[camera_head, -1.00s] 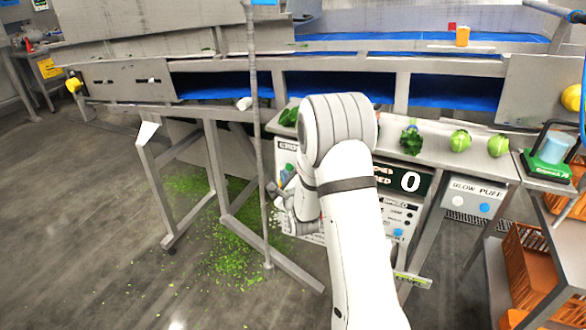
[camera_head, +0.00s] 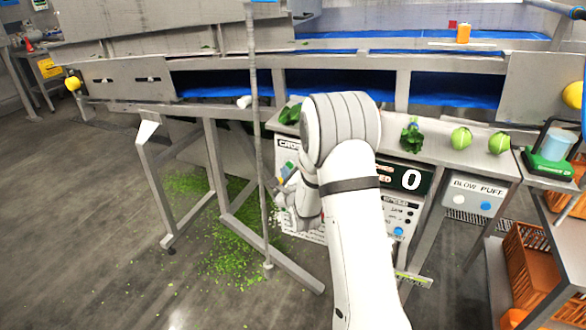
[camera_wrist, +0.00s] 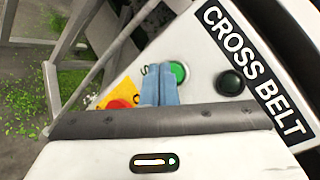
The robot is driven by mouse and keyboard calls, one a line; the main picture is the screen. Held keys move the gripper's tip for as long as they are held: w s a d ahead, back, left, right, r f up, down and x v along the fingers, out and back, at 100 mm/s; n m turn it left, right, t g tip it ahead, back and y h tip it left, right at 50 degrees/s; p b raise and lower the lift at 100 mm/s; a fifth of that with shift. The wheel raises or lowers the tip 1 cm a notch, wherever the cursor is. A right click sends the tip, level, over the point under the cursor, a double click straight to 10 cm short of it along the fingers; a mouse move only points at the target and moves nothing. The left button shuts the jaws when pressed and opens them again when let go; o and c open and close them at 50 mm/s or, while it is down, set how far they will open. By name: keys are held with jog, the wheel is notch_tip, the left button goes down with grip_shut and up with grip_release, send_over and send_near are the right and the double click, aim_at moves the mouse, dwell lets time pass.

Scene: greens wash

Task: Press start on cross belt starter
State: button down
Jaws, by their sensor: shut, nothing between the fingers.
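The cross belt starter (camera_wrist: 203,56) is a pale panel with a black "CROSS BELT" label (camera_wrist: 258,72). In the wrist view it carries a green button (camera_wrist: 179,71), a black button (camera_wrist: 230,82) and a red button (camera_wrist: 122,103) on a yellow plate. My gripper (camera_wrist: 160,68) is shut and empty, its two blue fingers side by side. Their tips overlap the left edge of the green button in the picture; I cannot tell whether they touch it. In the head view the starter (camera_head: 283,151) is partly hidden by my arm.
A thin grey post (camera_head: 254,120) stands just left of the starter. To the right are a counter panel showing 0 (camera_head: 411,180) and a "BLOW PUFF" box (camera_head: 478,188). Lettuce heads (camera_head: 461,138) lie on the ledge above. Green scraps (camera_head: 232,250) litter the floor.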

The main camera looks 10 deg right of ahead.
jog(key=shift+w+d+b, duration=0.3)
jog(key=shift+w, duration=0.15)
dwell(1.0)
jog(key=shift+s, duration=0.1)
jog(key=shift+s+a+b, duration=0.5)
jog(key=shift+s+b, duration=0.05)
jog(key=shift+s, duration=0.05)
jog(key=shift+s+a, duration=0.1)
jog(key=s+a+b, duration=0.1)
jog(key=s, duration=0.1)
jog(key=s+a+b, duration=0.1)
jog(key=s, duration=0.1)
jog(key=shift+a, duration=0.4)
dwell(0.4)
